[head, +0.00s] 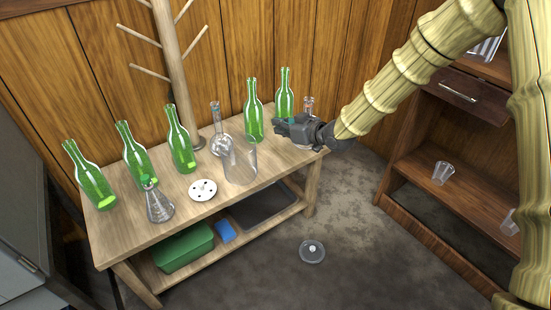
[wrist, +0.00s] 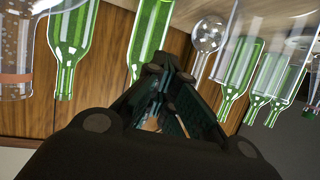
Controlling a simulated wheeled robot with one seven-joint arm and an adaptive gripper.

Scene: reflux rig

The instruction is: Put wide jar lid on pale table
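A round grey, see-through lid with a small knob (head: 312,251), which looks like the wide jar lid, lies flat on the floor in front of the table's right end. The pale wooden table (head: 125,237) stands against the panelled wall, with bottles and glassware on its top. My gripper (head: 280,127) is above the table's right end, among the glassware and well away from the lid. In the wrist view its fingers (wrist: 162,72) converge at the tips, with nothing seen held between them. The lid is not visible in the wrist view.
Several green bottles (head: 180,140), a flask (head: 158,203), a wide clear jar (head: 240,162) and a white holed disc (head: 203,190) crowd the table. A coat stand (head: 172,70) rises behind. A brown shelf unit (head: 430,180) stands right. Floor around the lid is clear.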

